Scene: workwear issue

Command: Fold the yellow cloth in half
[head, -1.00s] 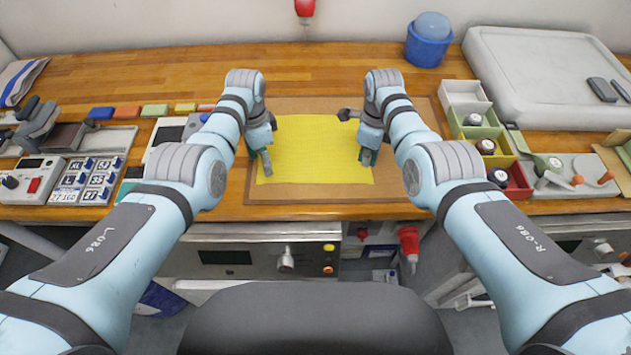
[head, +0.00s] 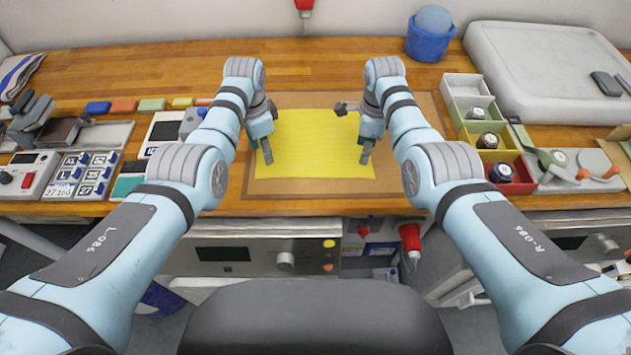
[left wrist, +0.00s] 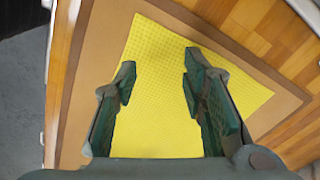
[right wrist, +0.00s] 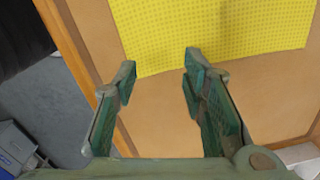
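The yellow cloth (head: 315,145) lies flat and unfolded on a brown board (head: 310,190) on the workbench. My left gripper (head: 268,150) is over the cloth's left side. In the left wrist view it is open (left wrist: 159,72), with cloth below and between its fingers and nothing held. My right gripper (head: 363,152) is near the cloth's right edge. In the right wrist view it is open (right wrist: 160,76) and empty, with its fingertips by an edge of the cloth (right wrist: 215,30) and bare board between the fingers. Whether either gripper touches the cloth I cannot tell.
On the right stand small coloured bins (head: 485,135), a blue bucket (head: 428,40) and a large grey case (head: 540,75). On the left are a label device (head: 85,178) and a row of coloured blocks (head: 123,106). The wooden bench behind the board is clear.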

